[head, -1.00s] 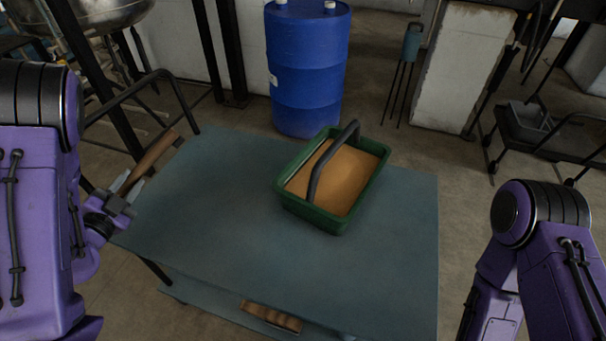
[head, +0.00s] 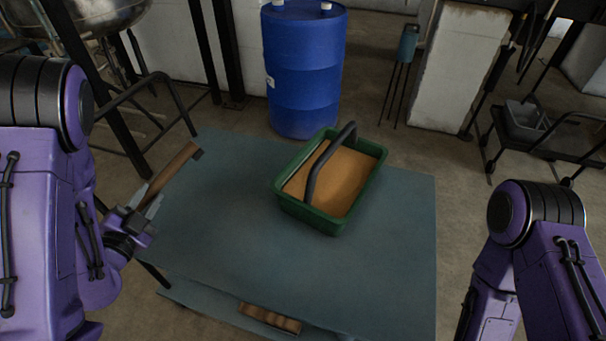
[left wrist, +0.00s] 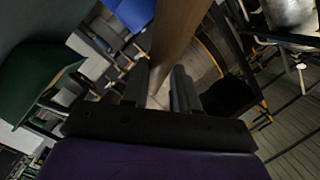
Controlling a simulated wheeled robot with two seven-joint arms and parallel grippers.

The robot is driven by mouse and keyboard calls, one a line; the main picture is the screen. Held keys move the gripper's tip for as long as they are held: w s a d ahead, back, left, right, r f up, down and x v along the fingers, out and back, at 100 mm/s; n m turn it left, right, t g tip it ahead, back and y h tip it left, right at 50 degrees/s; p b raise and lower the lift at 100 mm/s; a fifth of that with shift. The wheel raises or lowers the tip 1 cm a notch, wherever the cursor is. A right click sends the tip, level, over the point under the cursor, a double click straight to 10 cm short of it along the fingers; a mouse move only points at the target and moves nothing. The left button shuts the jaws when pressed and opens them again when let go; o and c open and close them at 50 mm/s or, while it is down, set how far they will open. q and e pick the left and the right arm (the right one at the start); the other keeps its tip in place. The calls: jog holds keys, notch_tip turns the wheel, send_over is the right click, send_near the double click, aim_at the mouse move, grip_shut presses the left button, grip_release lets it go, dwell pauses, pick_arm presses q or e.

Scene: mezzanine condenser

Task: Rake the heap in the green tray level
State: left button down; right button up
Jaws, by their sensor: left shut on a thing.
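The green tray (head: 322,222) stands on the table right of centre, with a dark arched handle over it. Tan loose material (head: 347,178) fills it; its surface looks smooth with slight shading, and I cannot tell its exact height. My left gripper (head: 149,204) is shut on a wooden tool (head: 172,173) at the table's left edge, well left of the tray. The tool slants up to the right and has a small dark end. In the left wrist view the wooden tool (left wrist: 178,32) stands between the fingers (left wrist: 160,88), with the green tray (left wrist: 38,82) at left. My right gripper is out of view.
The blue-grey table top (head: 240,250) is bare around the tray. A brown wooden object (head: 270,318) lies on the lower shelf. A blue drum (head: 305,75) stands behind the table. Dark rails (head: 150,95) stand at the back left, and a dark cart (head: 535,140) at the right.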

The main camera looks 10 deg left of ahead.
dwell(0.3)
pick_arm(q)
jog(key=shift+w+a, duration=0.25)
jog(key=shift+a, duration=0.4)
jog(key=shift+w+a, duration=0.2)
jog(key=shift+a, duration=0.4)
jog(key=w+a, duration=0.2)
jog(key=a, duration=0.5)
jog(key=shift+a, duration=0.15)
jog(key=shift+s, duration=0.1)
